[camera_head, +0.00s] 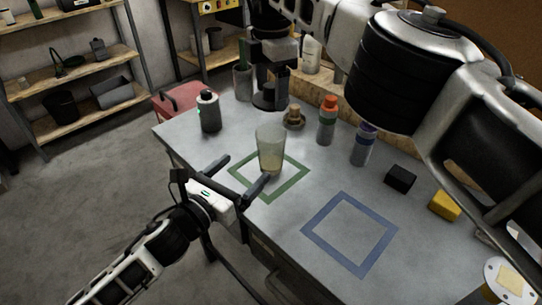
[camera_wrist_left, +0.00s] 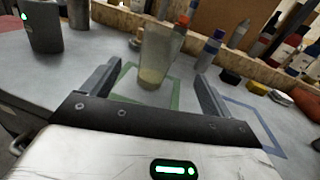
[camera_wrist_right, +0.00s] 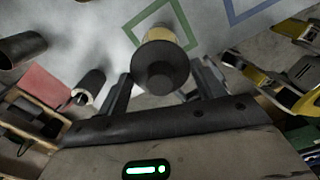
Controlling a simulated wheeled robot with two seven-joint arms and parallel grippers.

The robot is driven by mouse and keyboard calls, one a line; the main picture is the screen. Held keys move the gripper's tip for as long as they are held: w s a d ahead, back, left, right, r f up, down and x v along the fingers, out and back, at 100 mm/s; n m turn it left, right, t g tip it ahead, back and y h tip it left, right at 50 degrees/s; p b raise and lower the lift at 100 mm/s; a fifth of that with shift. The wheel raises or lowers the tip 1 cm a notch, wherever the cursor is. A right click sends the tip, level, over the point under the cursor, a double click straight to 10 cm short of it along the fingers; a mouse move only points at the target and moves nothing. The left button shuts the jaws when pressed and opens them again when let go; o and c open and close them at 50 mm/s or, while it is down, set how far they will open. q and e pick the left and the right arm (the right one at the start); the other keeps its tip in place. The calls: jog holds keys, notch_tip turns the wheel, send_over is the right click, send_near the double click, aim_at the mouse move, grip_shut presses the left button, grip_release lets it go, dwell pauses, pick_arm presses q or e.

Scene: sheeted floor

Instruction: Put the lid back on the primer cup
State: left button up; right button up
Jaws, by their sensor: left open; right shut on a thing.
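The primer cup (camera_head: 270,146) is a clear, tapered cup with yellowish liquid low inside. It stands upright in the green square on the table. My left gripper (camera_head: 235,176) is open beside the cup; in the left wrist view, the cup (camera_wrist_left: 157,58) stands ahead, between the lines of its fingers, apparently not gripped. My right gripper (camera_head: 271,75) points down and is shut on the dark round lid (camera_head: 270,100). It holds the lid above the table, apart from the cup. In the right wrist view, the lid (camera_wrist_right: 160,76) hides much of the cup (camera_wrist_right: 164,36).
A dark bottle (camera_head: 209,113) stands left of the cup. A brass-coloured piece (camera_head: 294,119), an orange-capped can (camera_head: 327,122) and a purple-capped can (camera_head: 364,146) stand behind. Black (camera_head: 400,178) and yellow (camera_head: 444,205) blocks lie right. The blue square (camera_head: 349,232) is empty.

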aim_at(279, 136)
pick_arm(q)
jog(key=x, duration=1.2)
jog(key=c, duration=1.5)
pick_arm(e)
jog(key=shift+w+f, duration=0.1)
jog(key=shift+f, duration=2.4)
jog(key=shift+f, duration=0.1)
jog(key=shift+f, duration=0.8)
pick_arm(q)
jog(key=shift+f, duration=0.1)
pick_arm(e)
jog(key=shift+f, duration=0.65)
jog(key=o, duration=1)
